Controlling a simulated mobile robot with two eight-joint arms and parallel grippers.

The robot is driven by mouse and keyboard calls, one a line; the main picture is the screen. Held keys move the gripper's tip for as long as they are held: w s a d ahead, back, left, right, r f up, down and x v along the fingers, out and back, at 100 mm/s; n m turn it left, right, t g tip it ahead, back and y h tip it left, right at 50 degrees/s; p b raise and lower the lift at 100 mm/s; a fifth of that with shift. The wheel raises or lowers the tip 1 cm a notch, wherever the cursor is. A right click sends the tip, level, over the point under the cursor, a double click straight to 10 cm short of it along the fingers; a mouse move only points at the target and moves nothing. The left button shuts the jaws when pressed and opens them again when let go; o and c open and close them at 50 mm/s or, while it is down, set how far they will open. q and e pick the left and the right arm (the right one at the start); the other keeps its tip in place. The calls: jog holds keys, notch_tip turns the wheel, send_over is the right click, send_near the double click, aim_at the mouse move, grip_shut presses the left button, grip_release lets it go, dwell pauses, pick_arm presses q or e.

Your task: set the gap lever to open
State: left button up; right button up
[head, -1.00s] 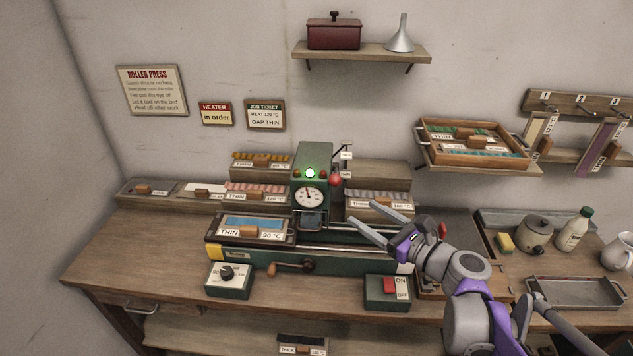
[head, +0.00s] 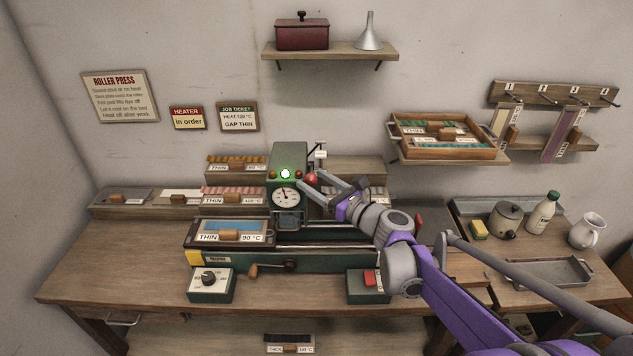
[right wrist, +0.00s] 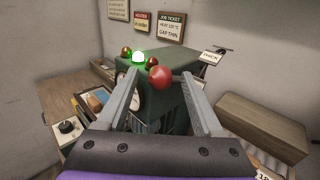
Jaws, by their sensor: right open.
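The green roller press (head: 289,160) stands at the back middle of the bench, with a lit green lamp and a round dial. A lever with a red ball knob (head: 311,180) sits at the right side of its head. The knob also shows in the right wrist view (right wrist: 161,78), near a small "THICK" plate (right wrist: 211,57). My right gripper (head: 314,184) is open, its fingers pointing at the knob. In the right wrist view the knob appears between the fingertips (right wrist: 160,74); I cannot tell whether they touch it. My left gripper is not in view.
A sample tray (head: 230,242) lies on the press bed at the left. A dial box (head: 211,287) and a red switch box (head: 368,287) stand in front. The job ticket (head: 238,116) reads GAP THIN. Stepped racks flank the press. The bench's left front is clear.

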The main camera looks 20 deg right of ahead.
grip_shut()
dwell(0.3)
dwell(1.1)
